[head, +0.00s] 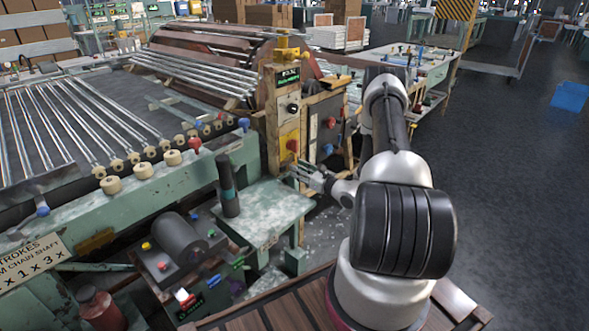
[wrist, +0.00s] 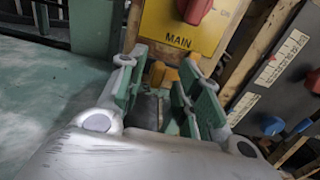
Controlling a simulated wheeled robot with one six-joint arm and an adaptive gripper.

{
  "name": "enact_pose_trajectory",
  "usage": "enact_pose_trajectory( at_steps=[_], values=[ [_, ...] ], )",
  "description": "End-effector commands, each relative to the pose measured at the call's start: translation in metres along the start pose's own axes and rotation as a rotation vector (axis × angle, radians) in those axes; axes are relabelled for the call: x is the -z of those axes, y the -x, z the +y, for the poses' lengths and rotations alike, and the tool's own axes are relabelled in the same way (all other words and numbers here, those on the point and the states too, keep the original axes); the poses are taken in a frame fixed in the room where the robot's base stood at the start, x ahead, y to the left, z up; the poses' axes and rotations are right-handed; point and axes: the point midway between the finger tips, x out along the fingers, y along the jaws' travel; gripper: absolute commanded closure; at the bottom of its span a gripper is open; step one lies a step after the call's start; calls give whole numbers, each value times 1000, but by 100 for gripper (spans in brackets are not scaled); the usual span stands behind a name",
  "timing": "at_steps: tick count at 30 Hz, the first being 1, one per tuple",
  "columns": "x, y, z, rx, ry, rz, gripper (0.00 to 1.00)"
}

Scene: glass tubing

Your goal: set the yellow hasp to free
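A small yellow-orange piece (wrist: 158,74), which may be the yellow hasp, shows in the wrist view just below the yellow MAIN plate (wrist: 178,38). It lies beyond and between my fingertips and is partly hidden by them, so I cannot tell its setting. My gripper (wrist: 162,82) is open, with its green-padded fingers apart and nothing seen between them. In the head view my gripper (head: 305,172) is at the lower front of the wooden post (head: 273,128), below the yellow plate (head: 289,134). I cannot tell whether it touches anything.
A red knob (wrist: 197,10) sits on the MAIN plate. Blue knobs (wrist: 272,125) are on a dark panel at right. A pale green table (head: 262,208) with a dark upright cylinder (head: 228,188) stands left of my gripper. Open floor (head: 510,190) lies at right.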

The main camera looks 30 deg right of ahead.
Motion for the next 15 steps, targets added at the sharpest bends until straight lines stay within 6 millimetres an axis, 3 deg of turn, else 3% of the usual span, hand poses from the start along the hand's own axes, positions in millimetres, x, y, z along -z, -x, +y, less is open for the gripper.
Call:
enact_pose_trajectory(
  at_steps=[6,14,15],
  values=[
    [0,-22,0,-2,1,1,66],
    [0,-24,0,-1,0,1,66],
    [0,-24,0,-1,0,1,70]
  ],
)
